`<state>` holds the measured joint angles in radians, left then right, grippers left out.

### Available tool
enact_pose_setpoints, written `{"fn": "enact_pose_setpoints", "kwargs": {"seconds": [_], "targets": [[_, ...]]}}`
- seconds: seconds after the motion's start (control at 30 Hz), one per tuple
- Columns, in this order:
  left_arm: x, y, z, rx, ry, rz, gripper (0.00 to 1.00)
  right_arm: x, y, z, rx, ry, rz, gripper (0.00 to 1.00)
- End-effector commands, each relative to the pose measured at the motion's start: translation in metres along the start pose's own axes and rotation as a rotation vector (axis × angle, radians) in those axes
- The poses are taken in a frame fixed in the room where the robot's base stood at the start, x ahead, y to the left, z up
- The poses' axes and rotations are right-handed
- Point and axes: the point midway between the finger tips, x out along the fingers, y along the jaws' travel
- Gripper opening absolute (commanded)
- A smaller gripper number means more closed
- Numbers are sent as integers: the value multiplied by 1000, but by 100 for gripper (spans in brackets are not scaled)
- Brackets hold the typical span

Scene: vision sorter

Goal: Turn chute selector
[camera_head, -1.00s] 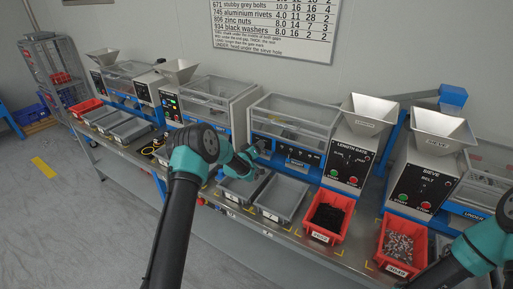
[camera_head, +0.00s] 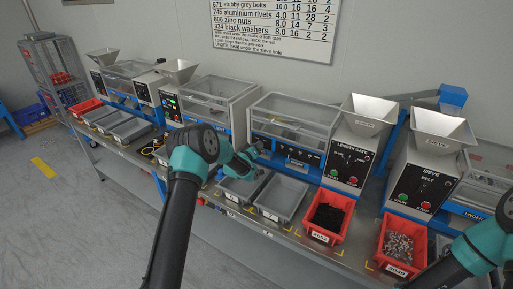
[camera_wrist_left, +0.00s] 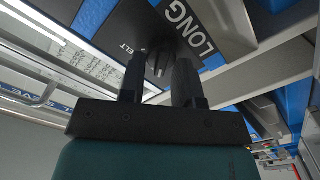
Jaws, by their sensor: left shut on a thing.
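The chute selector is a small dark knob (camera_wrist_left: 158,64) on a black panel; in the left wrist view the word LONG (camera_wrist_left: 187,24) is beside it and a partly hidden label ends in ELT. My left gripper (camera_wrist_left: 160,70) has one finger on each side of the knob and is shut on it. In the head view the left gripper (camera_head: 257,148) is at the front of the length gate machine (camera_head: 292,125), and it hides the knob there. My right arm enters at the lower right, but its gripper is outside the picture.
Two grey bins (camera_head: 281,198) stand below the left gripper. A red bin (camera_head: 328,214) of black pieces and a red bin (camera_head: 403,243) of grey pieces stand to the right. The sieve unit (camera_head: 428,170) is behind them. More machines and bins line the left side.

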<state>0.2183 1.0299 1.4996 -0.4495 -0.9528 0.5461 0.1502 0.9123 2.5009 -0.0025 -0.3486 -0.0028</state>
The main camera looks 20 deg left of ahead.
Motion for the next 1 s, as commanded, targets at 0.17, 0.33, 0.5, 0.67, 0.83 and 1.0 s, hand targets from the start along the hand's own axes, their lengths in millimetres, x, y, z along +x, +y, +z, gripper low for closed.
{"fn": "enact_pose_setpoints", "kwargs": {"seconds": [0.17, 0.33, 0.5, 0.67, 0.83, 1.0], "targets": [[0, 1, 0, 90, 0, 0, 6, 0, 0, 0, 0, 0, 0, 43], [0, 2, 0, 218, 0, 0, 6, 0, 0, 0, 0, 0, 0, 43], [0, 3, 0, 373, 0, 0, 6, 0, 0, 0, 0, 0, 0, 43], [0, 4, 1, 525, 0, 1, 6, 0, 0, 0, 0, 0, 0, 43], [0, 5, 2, 687, 0, 1, 6, 0, 0, 0, 0, 0, 0, 43], [0, 6, 2, 848, 0, 0, 6, 0, 0, 0, 0, 0, 0, 43]]}}
